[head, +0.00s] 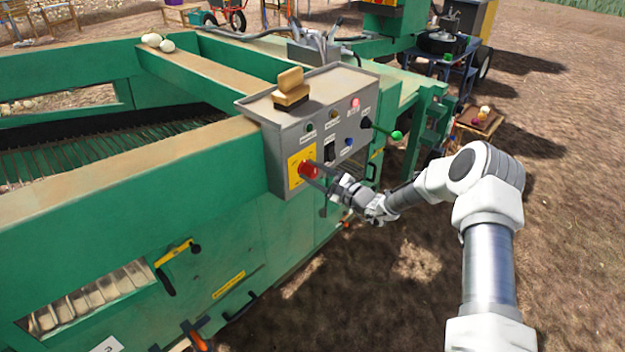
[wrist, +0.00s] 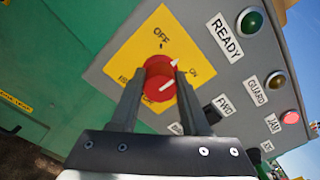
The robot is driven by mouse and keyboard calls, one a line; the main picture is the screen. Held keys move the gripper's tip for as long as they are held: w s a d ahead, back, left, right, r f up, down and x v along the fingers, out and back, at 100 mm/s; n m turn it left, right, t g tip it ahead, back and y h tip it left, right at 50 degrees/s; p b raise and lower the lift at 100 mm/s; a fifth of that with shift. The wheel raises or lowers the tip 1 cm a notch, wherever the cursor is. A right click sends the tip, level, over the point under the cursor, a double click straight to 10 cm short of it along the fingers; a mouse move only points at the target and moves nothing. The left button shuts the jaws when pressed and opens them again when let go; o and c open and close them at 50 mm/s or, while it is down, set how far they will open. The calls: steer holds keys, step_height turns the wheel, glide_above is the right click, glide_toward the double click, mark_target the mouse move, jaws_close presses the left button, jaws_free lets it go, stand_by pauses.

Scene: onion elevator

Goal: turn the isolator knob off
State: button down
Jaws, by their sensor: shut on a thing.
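The red isolator knob (wrist: 158,82) sits on a yellow plate (wrist: 145,45) marked OFF at the top and ON at the right. A white mark on the knob's upper right side points toward the ON side, apart from OFF. My gripper (wrist: 161,76) has one finger on each side of the knob and is shut on it. In the head view the knob (head: 308,169) is on the front of the grey control box (head: 284,142), with my gripper (head: 318,174) reaching it from the right. The fingers partly hide the plate's lower lettering.
The box also carries a READY lamp (wrist: 250,22), a GUARD lamp (wrist: 277,79), a lit red JAM lamp (wrist: 290,117) and a black switch (head: 329,151). A green-tipped lever (head: 396,135) sticks out at its right. Open ground lies to the right.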

steer(key=n+b, duration=0.2)
steer(key=b, duration=0.1)
steer(key=n+b, duration=0.3)
steer(key=shift+f+n, duration=0.3)
steer(key=shift+f, duration=0.1)
steer(key=n+b, duration=0.3)
steer(key=b, duration=0.2)
steer(key=shift+r, duration=0.1)
steer(key=shift+r+n+b, duration=0.15)
steer(key=shift+n+b, duration=0.35)
steer(key=shift+b, duration=0.3)
steer(key=shift+r, duration=0.1)
steer(key=shift+c, duration=1.9)
jaws_free()
steer(key=p+v, duration=0.2)
steer(key=v, duration=1.5)
steer(key=shift+s+d, duration=0.2)
